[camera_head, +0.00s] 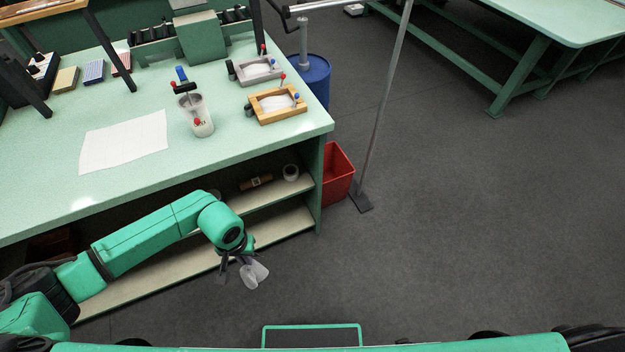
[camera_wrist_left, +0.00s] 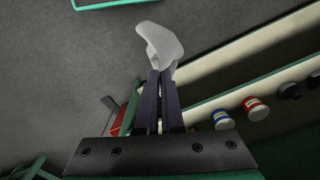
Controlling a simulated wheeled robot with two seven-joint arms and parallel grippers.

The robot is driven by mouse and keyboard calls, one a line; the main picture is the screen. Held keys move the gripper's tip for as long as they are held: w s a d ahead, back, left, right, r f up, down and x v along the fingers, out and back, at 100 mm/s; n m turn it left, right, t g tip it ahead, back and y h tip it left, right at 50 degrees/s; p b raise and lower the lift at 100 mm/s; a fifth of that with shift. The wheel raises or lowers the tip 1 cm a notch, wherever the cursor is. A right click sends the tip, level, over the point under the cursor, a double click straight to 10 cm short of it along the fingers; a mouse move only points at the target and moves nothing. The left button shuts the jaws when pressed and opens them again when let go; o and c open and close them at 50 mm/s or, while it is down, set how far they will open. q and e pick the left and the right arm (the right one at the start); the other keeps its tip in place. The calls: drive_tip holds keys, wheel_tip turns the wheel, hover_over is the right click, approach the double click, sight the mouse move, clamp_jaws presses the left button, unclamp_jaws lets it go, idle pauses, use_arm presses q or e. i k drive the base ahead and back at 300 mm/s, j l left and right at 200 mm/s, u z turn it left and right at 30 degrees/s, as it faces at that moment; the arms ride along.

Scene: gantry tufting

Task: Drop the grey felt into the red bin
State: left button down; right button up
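The grey felt (camera_head: 255,275) is a pale, limp piece hanging from my left gripper (camera_head: 234,263), over the floor in front of the bench's lower shelf. In the left wrist view the felt (camera_wrist_left: 160,42) sits at the tips of the dark fingers (camera_wrist_left: 160,78), which are shut on it. The red bin (camera_head: 338,174) stands on the floor at the bench's right end, partly hidden by the bench leg. It is up and to the right of my gripper in the head view, well apart from it. My right gripper is not in view.
The green bench (camera_head: 235,155) has shelves (camera_head: 285,226) below its top, holding a few small items. The floor at right is clear.

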sight(338, 173)
drive_tip(key=i+l+u, duration=0.2)
drive_tip(key=l+u, duration=0.2)
drive_tip(key=i+l+u, duration=0.1)
drive_tip(key=l+u, duration=0.7)
drive_tip(key=l, duration=0.2)
drive_tip(key=l+u, duration=0.25)
drive_tip(key=l, duration=2.9)
drive_tip(key=k, duration=0.05)
